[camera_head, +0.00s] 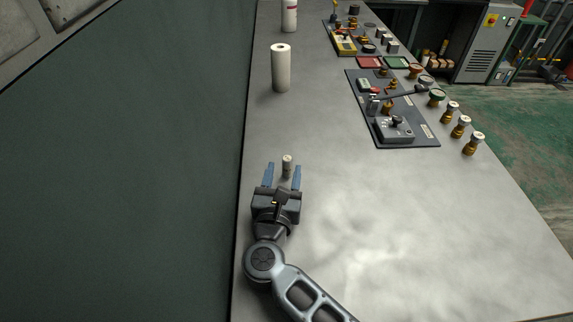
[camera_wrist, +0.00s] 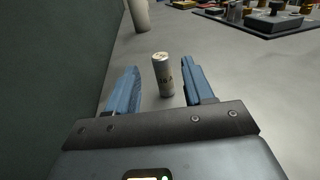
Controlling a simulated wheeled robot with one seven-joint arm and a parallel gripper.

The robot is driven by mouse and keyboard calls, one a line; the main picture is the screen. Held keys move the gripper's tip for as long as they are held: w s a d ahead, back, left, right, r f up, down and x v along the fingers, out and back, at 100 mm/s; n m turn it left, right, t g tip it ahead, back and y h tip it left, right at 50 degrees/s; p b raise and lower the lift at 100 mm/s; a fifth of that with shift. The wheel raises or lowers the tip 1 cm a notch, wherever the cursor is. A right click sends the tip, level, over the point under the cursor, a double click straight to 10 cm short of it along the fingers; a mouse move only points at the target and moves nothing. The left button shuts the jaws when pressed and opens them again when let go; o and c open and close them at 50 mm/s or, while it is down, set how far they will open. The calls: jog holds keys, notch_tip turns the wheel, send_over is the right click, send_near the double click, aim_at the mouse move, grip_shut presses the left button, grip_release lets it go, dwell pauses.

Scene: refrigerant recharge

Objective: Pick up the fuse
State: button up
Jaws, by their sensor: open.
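The fuse (camera_head: 287,166) is a small pale cylinder standing upright on the grey workbench (camera_head: 330,240). It also shows in the wrist view (camera_wrist: 163,74), with dark marking on its side. My gripper (camera_head: 282,172) is open, with its two blue fingers pointing away along the bench. In the wrist view the fuse appears between the fingertips (camera_wrist: 160,80), nearer the right finger. I see a gap on each side of it, and neither finger clearly touches it.
A taller white cylinder (camera_head: 281,68) stands farther along the bench, near its left edge. A dark panel with fittings (camera_head: 408,110) lies to the right, and several brass-and-white fittings (camera_head: 461,126) line the right edge. The bench around my gripper is clear.

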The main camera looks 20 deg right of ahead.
aim_at(286, 164)
jog(key=x, duration=0.4)
jog(key=shift+w+d, duration=0.2)
jog(key=shift+d, duration=0.05)
jog(key=shift+r, duration=0.1)
jog(key=shift+c, duration=0.2)
grip_shut()
